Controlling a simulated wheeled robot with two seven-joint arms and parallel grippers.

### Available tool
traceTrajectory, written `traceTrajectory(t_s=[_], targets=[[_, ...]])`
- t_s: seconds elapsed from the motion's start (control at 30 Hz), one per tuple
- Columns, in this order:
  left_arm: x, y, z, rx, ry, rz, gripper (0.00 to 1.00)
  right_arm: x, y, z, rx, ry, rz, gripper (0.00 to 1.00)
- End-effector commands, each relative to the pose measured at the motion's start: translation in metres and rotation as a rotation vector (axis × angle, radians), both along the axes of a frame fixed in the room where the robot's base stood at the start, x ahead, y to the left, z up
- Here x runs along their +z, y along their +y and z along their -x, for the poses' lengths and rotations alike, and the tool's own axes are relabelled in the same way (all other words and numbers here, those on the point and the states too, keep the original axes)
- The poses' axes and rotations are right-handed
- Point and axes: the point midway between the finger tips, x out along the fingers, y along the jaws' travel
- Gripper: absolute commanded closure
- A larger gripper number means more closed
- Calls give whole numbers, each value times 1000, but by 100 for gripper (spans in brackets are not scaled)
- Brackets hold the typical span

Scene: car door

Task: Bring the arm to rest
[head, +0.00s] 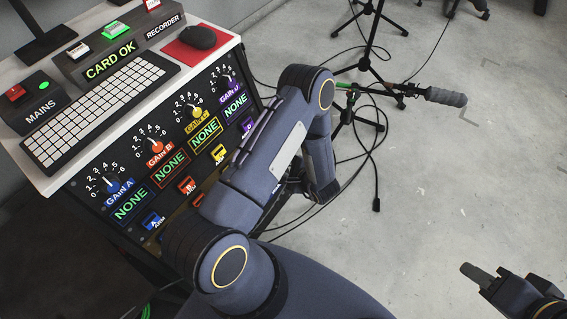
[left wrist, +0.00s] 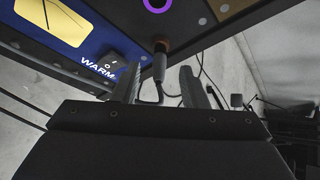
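My left arm (head: 270,150) comes up from the bottom of the head view, bends at a high elbow and drops in front of the console (head: 80,195). Its gripper is hidden there. In the left wrist view my left gripper (left wrist: 160,88) has its two fingers apart. A dark plug with a cable (left wrist: 159,64) shows between and beyond the fingers, below the panel; I cannot tell whether a finger touches it. My right gripper (head: 482,279) is at the lower right of the head view, over bare floor; its finger gap is unclear.
The console carries a keyboard (head: 100,110), a mouse on a red pad (head: 200,38), knobs and lit "NONE" displays. A microphone (head: 445,96) on a stand and loose cables are behind my left arm. The floor (head: 480,180) at right is mostly clear.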

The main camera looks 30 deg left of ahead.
Motion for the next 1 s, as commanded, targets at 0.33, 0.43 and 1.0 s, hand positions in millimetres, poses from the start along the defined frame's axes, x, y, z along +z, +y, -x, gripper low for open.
traceTrajectory(t_s=[0.33,0.43,1.0], targets=[[28,-36,15,-1,1,0,61,17,0,0,0,0,0,64],[29,-38,16,0,0,0,61,17,0,0,0,0,0,64],[73,-47,-35,69,-248,311,61,17,0,0,0,0,0,64]])
